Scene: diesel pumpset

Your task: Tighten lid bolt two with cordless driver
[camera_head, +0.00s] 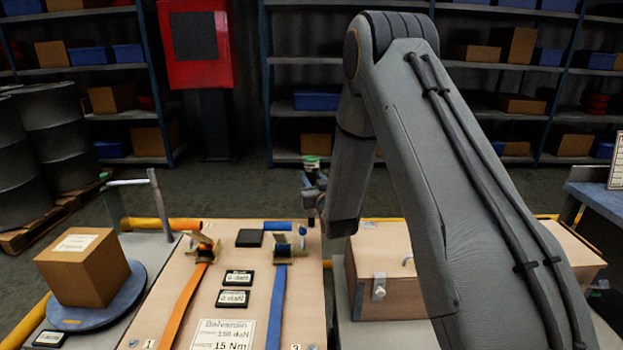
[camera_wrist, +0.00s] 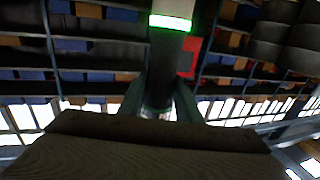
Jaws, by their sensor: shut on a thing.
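My gripper (camera_head: 314,187) is at the far right corner of the wooden lid (camera_head: 188,293), shut on the cordless driver (camera_head: 311,162). The driver is roughly upright, with a green-marked top and its dark lower end close to the lid corner. I cannot tell whether it touches. In the wrist view the driver (camera_wrist: 168,50) is a dark body with glowing green bands, between my two fingers (camera_wrist: 160,97). Near corners of the lid carry the marks 1 and 3. No mark 2 can be made out; a bolt under the driver would be hidden or too small to see.
An orange strap (camera_head: 186,305) and a blue strap (camera_head: 276,305) with ratchets cross the lid. A cardboard box (camera_head: 82,268) stands on a blue round plate at left. A wooden chest (camera_head: 385,290) with a latch stands right of the lid, partly behind my arm. Shelves stand behind.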

